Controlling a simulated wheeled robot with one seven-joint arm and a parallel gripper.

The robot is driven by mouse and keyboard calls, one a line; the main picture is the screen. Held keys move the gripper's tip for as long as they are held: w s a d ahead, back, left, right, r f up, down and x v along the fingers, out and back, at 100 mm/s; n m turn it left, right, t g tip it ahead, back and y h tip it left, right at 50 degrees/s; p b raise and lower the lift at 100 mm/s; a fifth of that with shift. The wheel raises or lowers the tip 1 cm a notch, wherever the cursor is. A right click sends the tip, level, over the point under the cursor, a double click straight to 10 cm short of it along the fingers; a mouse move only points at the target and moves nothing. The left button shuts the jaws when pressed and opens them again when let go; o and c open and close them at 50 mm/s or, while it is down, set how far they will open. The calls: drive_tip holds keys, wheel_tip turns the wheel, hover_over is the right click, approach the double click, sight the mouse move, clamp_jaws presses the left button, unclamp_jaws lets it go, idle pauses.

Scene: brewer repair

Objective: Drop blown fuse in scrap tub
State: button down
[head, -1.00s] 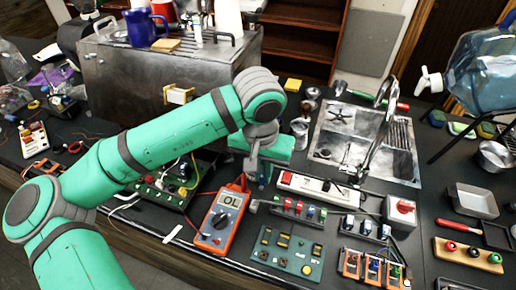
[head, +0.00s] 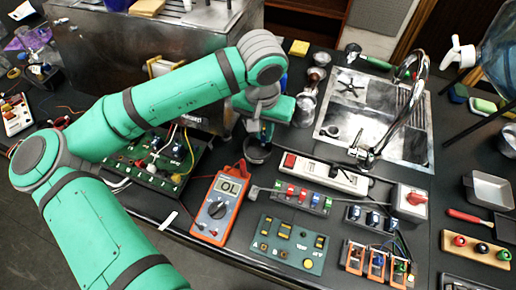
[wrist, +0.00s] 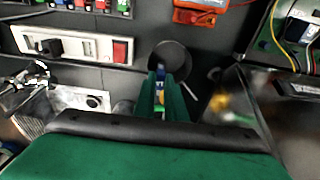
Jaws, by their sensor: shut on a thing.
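My gripper (head: 266,130) points down just above the dark round scrap tub (head: 257,155), which stands behind the orange multimeter. In the wrist view my gripper's green fingers (wrist: 160,85) are shut on a small part with a blue end, which I take to be the blown fuse (wrist: 160,73). The fingers hide most of it. The scrap tub (wrist: 170,52) also shows in the wrist view, directly beyond the fingertips. Its inside is dark, and I cannot tell what lies in it.
The multimeter (head: 216,208) reads "OL". A white power strip (head: 325,175) lies right of the tub, and an open circuit box (head: 160,165) stands to its left. The metal sink (head: 380,115) and tap are at the back right. A green panel (head: 289,243) lies in front.

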drive_tip(key=shift+f, duration=0.9)
drive_tip(key=c, duration=1.7)
unclamp_jaws()
drive_tip(key=shift+r, duration=0.15)
drive_tip(key=r, duration=0.3)
drive_tip(key=s+r, duration=0.1)
drive_tip(key=r, duration=0.6)
drive_tip(key=shift+s+a+r, duration=0.15)
drive_tip(key=shift+a+r, duration=0.05)
drive_tip(key=shift+r, duration=0.05)
drive_tip(key=shift+f, duration=0.1)
